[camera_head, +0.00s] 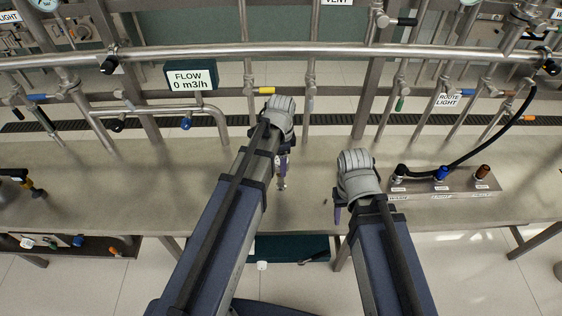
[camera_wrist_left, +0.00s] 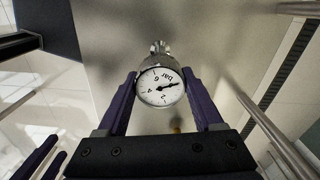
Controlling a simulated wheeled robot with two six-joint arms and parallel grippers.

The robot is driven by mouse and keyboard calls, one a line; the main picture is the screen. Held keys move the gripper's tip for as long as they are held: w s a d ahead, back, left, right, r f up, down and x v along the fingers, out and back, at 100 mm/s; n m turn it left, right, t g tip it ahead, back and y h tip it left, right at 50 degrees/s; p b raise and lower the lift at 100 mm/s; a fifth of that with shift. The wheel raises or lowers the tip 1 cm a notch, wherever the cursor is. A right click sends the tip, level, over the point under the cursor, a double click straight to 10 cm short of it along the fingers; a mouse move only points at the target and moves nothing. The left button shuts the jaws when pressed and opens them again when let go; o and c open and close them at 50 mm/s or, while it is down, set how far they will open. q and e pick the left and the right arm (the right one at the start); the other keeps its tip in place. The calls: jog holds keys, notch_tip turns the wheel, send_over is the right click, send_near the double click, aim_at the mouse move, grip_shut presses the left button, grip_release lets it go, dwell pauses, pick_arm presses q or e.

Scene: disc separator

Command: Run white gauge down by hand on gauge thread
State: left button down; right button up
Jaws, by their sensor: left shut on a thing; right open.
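The white gauge (camera_wrist_left: 161,87) shows its round dial, marked in bar, between the purple fingers of my left gripper (camera_wrist_left: 161,88) in the left wrist view. Both fingers are against its sides. A small silver fitting (camera_wrist_left: 159,47) shows just beyond the dial; I cannot tell whether it is the gauge's stem or the gauge thread. In the head view my left gripper (camera_head: 283,163) is over the middle of the bench, and a small metal piece (camera_head: 282,184) shows below its fingers. My right gripper (camera_head: 338,212) is open and empty near the bench's front edge.
The beige bench (camera_head: 150,200) is mostly clear around the grippers. Pipes with coloured valve handles and a FLOW sign (camera_head: 190,76) stand behind. A dark green tray (camera_head: 290,246) is below the front edge.

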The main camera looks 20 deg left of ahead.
pick_arm(q)
grip_release()
dwell(0.3)
notch_tip(320, 180, up, 4)
jog(key=p, duration=0.3)
jog(key=shift+f+p, duration=0.1)
jog(key=shift+p, duration=0.25)
jog(key=shift+f, duration=0.15)
jog(key=n, duration=0.4)
jog(key=shift+n, duration=0.9)
